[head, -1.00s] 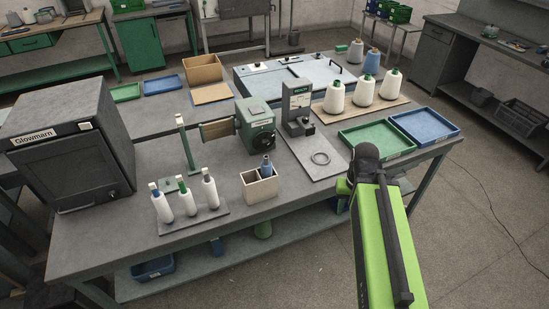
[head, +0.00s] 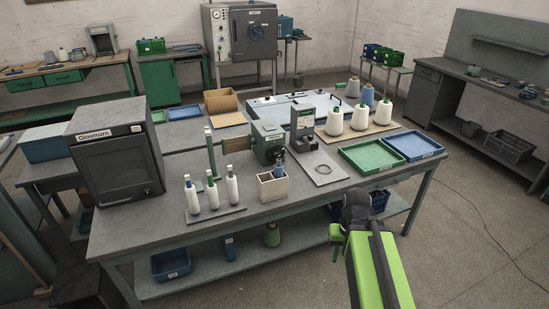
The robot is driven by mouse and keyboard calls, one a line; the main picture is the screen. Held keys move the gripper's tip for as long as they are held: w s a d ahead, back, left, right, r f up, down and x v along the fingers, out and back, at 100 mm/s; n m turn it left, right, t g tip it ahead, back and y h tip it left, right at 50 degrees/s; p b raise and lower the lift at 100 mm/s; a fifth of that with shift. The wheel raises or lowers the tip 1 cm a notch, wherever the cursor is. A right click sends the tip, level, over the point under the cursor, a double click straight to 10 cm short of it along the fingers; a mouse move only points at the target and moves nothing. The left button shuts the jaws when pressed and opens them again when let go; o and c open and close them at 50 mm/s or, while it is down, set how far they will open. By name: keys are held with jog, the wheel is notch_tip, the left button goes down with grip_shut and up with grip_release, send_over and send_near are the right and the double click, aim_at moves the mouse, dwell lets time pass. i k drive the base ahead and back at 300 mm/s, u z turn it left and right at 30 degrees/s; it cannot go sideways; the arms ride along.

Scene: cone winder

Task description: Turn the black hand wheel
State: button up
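The green winder box (head: 262,141) stands near the middle of the grey workbench (head: 180,168). A dark round part on its front-right face (head: 279,141) looks like the black hand wheel. It is small, and the blue-topped spool partly covers the face's lower edge, so I cannot be sure. My green arm reaches up from the bottom right. My gripper (head: 337,238) is at its far end, in front of the bench's front edge and well apart from the winder. Its fingers are too small and covered to read.
A cream box (head: 272,188) with a spool stands in front of the winder. White bobbins on a rack (head: 216,215) are to its left. A grey stand (head: 302,128), large white cones (head: 361,117), a green tray (head: 367,156) and a blue tray (head: 414,145) lie to its right.

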aim_at(276, 154)
jog(key=u, duration=0.4)
jog(key=i, duration=1)
jog(key=u, duration=4.25)
jog(key=i, duration=0.15)
jog(key=z, duration=1.6)
jog(key=k, duration=0.8)
jog(key=z, duration=1)
jog(key=i, duration=1.05)
jog(key=u, duration=0.05)
